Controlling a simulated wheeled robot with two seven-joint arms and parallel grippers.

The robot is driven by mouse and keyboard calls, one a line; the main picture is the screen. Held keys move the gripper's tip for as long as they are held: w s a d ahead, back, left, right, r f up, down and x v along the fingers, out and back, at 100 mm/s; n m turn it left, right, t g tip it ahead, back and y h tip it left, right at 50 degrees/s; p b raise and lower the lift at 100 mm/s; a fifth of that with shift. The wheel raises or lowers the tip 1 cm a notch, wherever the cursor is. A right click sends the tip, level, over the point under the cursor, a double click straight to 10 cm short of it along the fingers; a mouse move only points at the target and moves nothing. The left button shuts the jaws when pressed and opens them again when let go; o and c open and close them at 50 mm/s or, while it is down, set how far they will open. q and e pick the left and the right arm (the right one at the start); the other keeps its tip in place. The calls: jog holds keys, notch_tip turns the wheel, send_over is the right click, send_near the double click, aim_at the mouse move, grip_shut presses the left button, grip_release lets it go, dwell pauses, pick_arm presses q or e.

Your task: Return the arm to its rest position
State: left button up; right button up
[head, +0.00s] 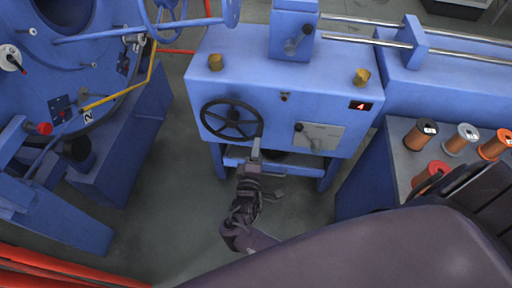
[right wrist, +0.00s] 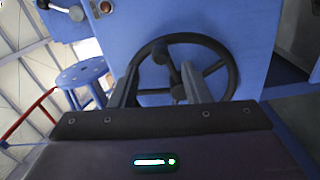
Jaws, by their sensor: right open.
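My right gripper (head: 266,170) is in front of the blue machine cabinet, just below and right of the rim of a black handwheel (head: 231,120). Its two fingers are apart with nothing held between them. In the right wrist view the open fingers (right wrist: 160,88) point at the handwheel (right wrist: 185,70), whose rim and spokes show beyond and between them. I cannot tell whether a fingertip touches the rim. A large dark part of my own body covers the bottom right of the head view. My left gripper is not in view.
At right, a table (head: 397,160) holds several spools. Blue machinery (head: 125,150) stands at left, with an orange-red rail (head: 60,272) lower left. Grey floor (head: 165,205) lies open between.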

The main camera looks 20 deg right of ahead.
jog(key=s+f+m+g+y+p, duration=0.1)
jog(key=s+f+g+y, duration=0.1)
jog(key=s+f, duration=0.35)
jog(key=s+d+f+g+y+p, duration=0.1)
jog(key=s+f+g+y, duration=0.1)
jog(key=f, duration=0.6)
jog(key=s+f+m+g+y+p, duration=0.1)
jog(key=s+f+y, duration=0.1)
jog(key=s+f, duration=0.35)
jog(key=s+f+m+g+y, duration=0.2)
jog(key=s+f+g, duration=0.2)
jog(key=s, duration=0.9)
jog(key=s+d+f+m+g+y+p, duration=0.1)
jog(key=s+f+m+g+y, duration=0.1)
jog(key=s+f+g, duration=0.3)
jog(key=s+f+m, duration=0.1)
jog(key=s+f, duration=0.3)
jog(key=s, duration=0.3)
jog(key=shift+s+f+m, duration=0.15)
jog(key=shift+s+m, duration=0.15)
jog(key=shift+s, duration=0.05)
